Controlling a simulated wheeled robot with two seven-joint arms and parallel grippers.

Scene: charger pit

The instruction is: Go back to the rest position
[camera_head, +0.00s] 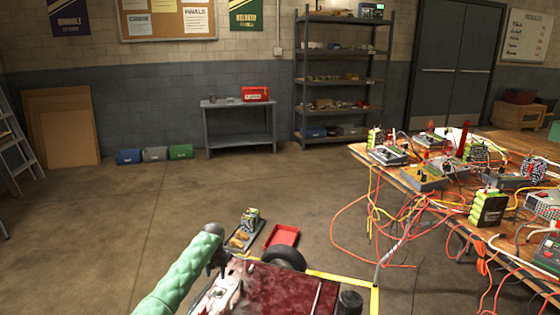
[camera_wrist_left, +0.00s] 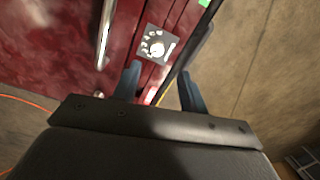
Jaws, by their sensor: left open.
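My left arm, in a green quilted sleeve, comes in from the bottom left of the head view. It ends in my dark left gripper (camera_head: 217,262), beside the left edge of a dark red-topped unit (camera_head: 285,290). In the left wrist view my left gripper (camera_wrist_left: 160,90) has its two blue-grey fingers apart. No object is held between them. Behind the fingers lie the dark red unit's surface (camera_wrist_left: 60,50), a square plate with a white dial (camera_wrist_left: 157,43) and a silver bar handle (camera_wrist_left: 105,30). My right gripper is in neither view.
A wooden workbench (camera_head: 410,175) with chargers, batteries and hanging orange cables stands at right. A red tray (camera_head: 283,236) and a dark tray (camera_head: 236,243) lie beyond the red unit. A grey table (camera_head: 240,142) and shelves (camera_head: 343,85) stand at the back.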

